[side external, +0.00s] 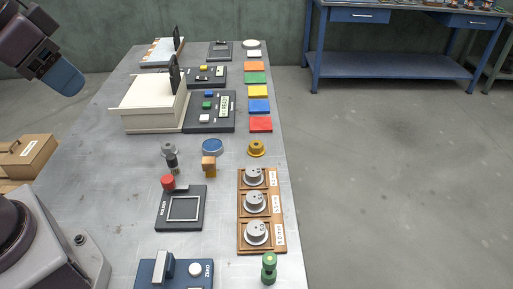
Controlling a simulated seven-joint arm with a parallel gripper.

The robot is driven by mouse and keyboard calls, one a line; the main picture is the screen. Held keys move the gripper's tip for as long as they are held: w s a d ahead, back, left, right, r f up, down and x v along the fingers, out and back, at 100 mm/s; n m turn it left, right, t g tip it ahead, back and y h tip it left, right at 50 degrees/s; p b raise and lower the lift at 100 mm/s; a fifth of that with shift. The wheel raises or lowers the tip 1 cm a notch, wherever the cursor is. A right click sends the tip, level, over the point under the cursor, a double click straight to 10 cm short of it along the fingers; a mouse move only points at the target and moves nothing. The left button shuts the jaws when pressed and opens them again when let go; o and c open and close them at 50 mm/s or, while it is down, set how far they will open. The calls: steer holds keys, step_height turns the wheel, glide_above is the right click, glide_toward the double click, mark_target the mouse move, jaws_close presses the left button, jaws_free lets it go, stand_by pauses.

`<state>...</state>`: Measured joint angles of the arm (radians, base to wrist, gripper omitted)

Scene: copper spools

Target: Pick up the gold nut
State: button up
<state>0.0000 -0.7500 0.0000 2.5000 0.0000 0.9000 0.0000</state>
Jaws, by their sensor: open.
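The gold nut (257,148) is a small round flanged piece lying on the grey table near its right edge, just above the wooden rack and below the red tile. It stands clear of its neighbours. My gripper (66,82) is at the upper left, raised and far to the left of the nut. Its blue end shows, but the gap between the jaws cannot be made out. Nothing is seen held in it.
A wooden rack (240,237) with silver spools stands below the nut. A blue round dish (212,147), a tan block (209,171), a grey ring (169,149) and a red-topped piece (168,182) are to its left. Coloured tiles (260,124) line the right edge.

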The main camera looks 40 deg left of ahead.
steer(key=shift+o, duration=0.4)
steer(key=o, duration=0.5)
steer(key=shift+f, duration=0.1)
steer(key=g, duration=0.4)
glide_above(256, 144)
steer(key=s, duration=0.2)
step_height(256, 144, down, 22)
steer(key=shift+m, duration=0.5)
steer(key=f, duration=0.4)
steer(key=w+f, duration=0.1)
steer(key=f, duration=0.3)
steer(key=w+f, duration=0.1)
steer(key=f, duration=0.3)
steer(key=shift+f, duration=0.15)
